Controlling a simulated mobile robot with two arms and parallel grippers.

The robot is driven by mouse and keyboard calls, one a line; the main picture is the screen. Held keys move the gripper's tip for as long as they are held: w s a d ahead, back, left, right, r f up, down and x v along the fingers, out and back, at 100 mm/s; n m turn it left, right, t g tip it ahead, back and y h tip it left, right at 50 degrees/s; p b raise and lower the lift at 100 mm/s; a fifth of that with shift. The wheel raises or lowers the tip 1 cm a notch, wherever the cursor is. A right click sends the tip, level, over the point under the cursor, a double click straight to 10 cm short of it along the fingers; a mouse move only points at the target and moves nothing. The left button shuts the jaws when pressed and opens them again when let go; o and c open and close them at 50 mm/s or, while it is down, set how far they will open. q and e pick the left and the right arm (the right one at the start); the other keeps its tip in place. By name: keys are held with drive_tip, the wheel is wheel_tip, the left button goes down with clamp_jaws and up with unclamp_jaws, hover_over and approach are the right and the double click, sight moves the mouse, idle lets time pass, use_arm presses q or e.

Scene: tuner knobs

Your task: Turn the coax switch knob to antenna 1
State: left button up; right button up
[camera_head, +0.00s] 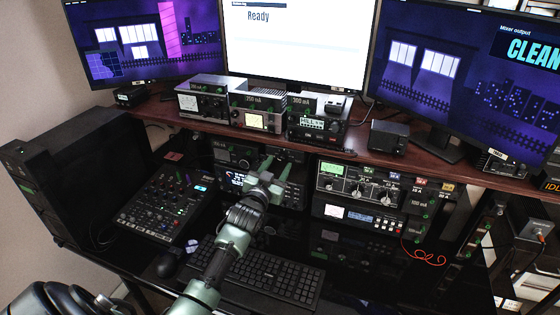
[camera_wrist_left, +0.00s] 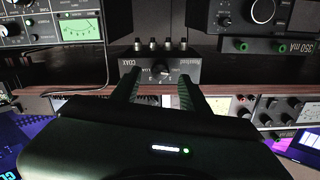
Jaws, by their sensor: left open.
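The coax switch is a small dark grey box with a row of connectors, seen upside down in the left wrist view. Its lettered face (camera_wrist_left: 138,70) reads COAX and carries a dark round knob (camera_wrist_left: 160,68) in the middle. My left gripper (camera_wrist_left: 159,74) is open, with one finger to each side of the knob in this view; I cannot tell whether they touch it. The knob's pointer is too small to read. In the head view my left gripper (camera_head: 276,165) reaches under the shelf, between the two equipment stacks, and largely hides the switch. My right gripper is not in view.
A tuner with a green meter (camera_head: 335,170) stands to the right of the gripper. Radio units (camera_head: 235,155) stand to the left. The wooden shelf (camera_head: 380,143) runs just above. A mixer (camera_head: 165,203) and a keyboard (camera_head: 262,278) lie on the black desk.

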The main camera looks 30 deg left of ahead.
sight(283, 158)
use_arm(q)
drive_tip(key=shift+x, duration=1.2)
clamp_jaws()
drive_tip(key=shift+m, duration=0.4)
drive_tip(key=m, duration=0.4)
drive_tip(key=shift+f, duration=0.15)
drive_tip(key=shift+d+m+b, duration=0.1)
drive_tip(key=shift+m+b, duration=0.2)
drive_tip(key=shift+m, duration=1.2)
